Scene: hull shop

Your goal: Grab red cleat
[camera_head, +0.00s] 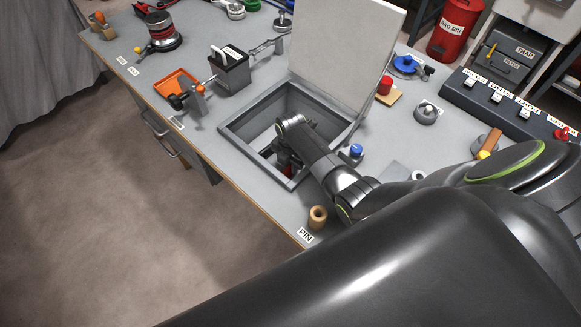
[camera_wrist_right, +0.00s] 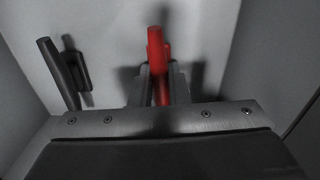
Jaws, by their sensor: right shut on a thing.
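The red cleat (camera_wrist_right: 157,50) is in the middle of the right wrist view, standing out between the fingers of my right gripper (camera_wrist_right: 160,88). The gripper is shut on it. My right gripper (camera_head: 284,164) is mostly hidden there by the wrist and the box. My left gripper is not in view.
A dark cleat-like piece (camera_wrist_right: 76,70) lies to the left inside the box. The raised lid (camera_head: 345,50) stands behind the opening. A tan ring (camera_head: 318,214) and a blue-topped knob (camera_head: 356,151) are near my arm. The hatch walls are close around the gripper.

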